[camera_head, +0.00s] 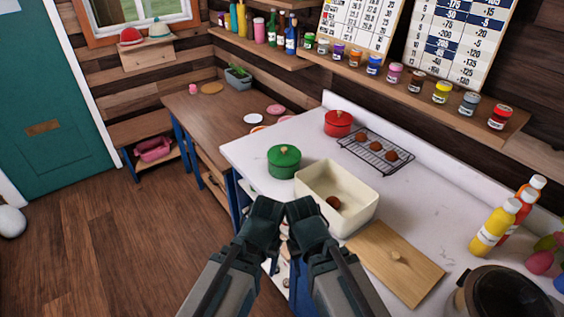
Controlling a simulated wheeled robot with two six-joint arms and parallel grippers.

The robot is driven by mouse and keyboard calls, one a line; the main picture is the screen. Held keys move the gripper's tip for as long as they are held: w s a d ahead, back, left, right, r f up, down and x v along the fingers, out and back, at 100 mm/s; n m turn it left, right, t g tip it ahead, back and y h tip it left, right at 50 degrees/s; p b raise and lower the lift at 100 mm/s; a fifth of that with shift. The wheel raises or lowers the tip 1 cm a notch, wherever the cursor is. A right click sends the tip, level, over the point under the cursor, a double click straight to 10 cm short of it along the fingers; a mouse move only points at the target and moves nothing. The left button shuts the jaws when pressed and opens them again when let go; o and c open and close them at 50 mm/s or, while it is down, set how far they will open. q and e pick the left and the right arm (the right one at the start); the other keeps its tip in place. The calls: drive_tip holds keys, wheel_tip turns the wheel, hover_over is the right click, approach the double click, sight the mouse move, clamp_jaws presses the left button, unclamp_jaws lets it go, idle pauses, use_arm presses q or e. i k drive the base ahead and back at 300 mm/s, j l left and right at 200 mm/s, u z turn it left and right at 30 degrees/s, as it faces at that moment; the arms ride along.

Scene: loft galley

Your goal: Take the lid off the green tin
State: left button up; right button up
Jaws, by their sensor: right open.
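The green tin (284,166) stands upright on the white counter, left of centre, behind the cream bin. Its green lid (280,153) is on it, with a small pale knob on top. My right gripper (307,224) is at the lower centre, in front of the tin and apart from it. It is open with nothing visible in it. My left gripper (263,223) is close beside it on the left, also apart from the tin. Its fingers cannot be made out well enough to tell their state.
A cream bin (353,214) holding a brown ball stands just beyond my grippers. A red lidded tin (338,124), a wire rack (376,153) with brown balls, a wooden board (410,277) with a knob and bottles (492,231) share the counter (425,195). The counter's left corner is clear.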

sight(282, 155)
drive_tip(key=i+j, duration=0.6)
drive_tip(key=j, duration=0.2)
drive_tip(key=i+j+z, duration=0.2)
drive_tip(key=z, duration=1.4)
